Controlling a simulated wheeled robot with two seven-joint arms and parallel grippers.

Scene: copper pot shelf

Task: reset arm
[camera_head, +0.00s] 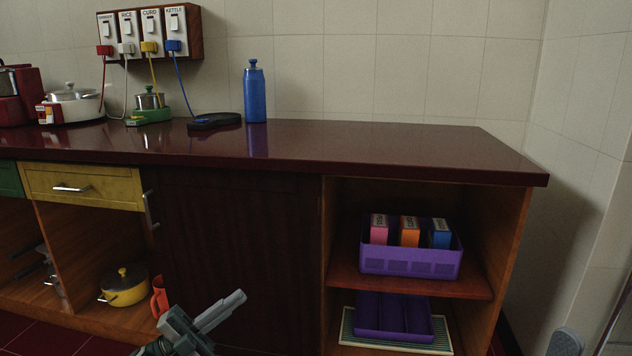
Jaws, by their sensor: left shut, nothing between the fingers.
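My left gripper (236,300) is low in the head view, in front of the dark cabinet door and below the countertop. Its grey fingers are closed together with nothing between them, and they point up and to the right. It is apart from the countertop. The task names no object.
A dark red countertop (385,150) carries a blue bottle (255,95), a black base (214,121) and a white cooker (75,105). Below are a purple basket (410,262) with boxes, a purple tray (394,335) and a yellow pot (125,288). The countertop's right half is clear.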

